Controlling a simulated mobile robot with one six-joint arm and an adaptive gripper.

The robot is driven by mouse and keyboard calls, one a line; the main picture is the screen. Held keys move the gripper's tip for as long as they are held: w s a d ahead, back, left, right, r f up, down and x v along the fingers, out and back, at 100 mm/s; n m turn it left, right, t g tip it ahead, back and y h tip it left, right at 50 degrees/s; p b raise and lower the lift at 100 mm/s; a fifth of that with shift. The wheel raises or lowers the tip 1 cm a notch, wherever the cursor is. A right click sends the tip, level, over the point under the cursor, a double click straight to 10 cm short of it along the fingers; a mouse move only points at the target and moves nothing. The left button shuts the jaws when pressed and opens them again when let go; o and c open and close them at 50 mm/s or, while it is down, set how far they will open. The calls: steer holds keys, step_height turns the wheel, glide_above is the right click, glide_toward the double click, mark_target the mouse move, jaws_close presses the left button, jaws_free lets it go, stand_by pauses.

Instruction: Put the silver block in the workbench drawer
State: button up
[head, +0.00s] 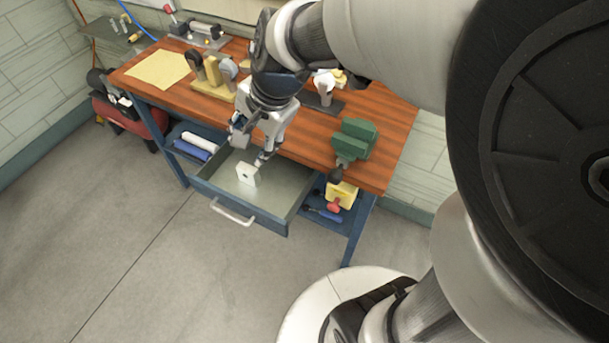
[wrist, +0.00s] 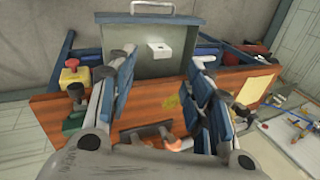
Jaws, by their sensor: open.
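The workbench drawer (head: 211,188) is pulled out, with its handle facing the floor side; it also shows in the wrist view (wrist: 115,68). The silver block (head: 248,174), a pale piece with a dark hole, shows within the open drawer, apart from the fingers. It also shows in the wrist view (wrist: 153,53) against the drawer's inside. I cannot tell exactly how it rests on the drawer bottom. My gripper (head: 252,143) is above the back part of the drawer, near the bench's front edge. Its fingers are spread, with nothing between them.
The wooden bench top (head: 310,135) overhangs the drawer's back. A green vise (head: 355,140) stands at its right, and a yellow box with a red button (head: 341,193) hangs below. Several tools stand at the back. The floor before the drawer is clear.

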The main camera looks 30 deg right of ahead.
steer(key=s+d+r+n+h, duration=0.1)
steer(key=s+r+n, duration=0.1)
steer(key=s+n, duration=0.4)
steer(key=s+d+r+n+h, duration=0.1)
steer(key=s+n, duration=0.5)
steer(key=s, duration=0.6)
steer(key=shift+d+r+t, duration=0.3)
steer(key=shift+d+r, duration=0.1)
steer(key=shift+d, duration=0.25)
steer(key=shift+c, duration=0.3)
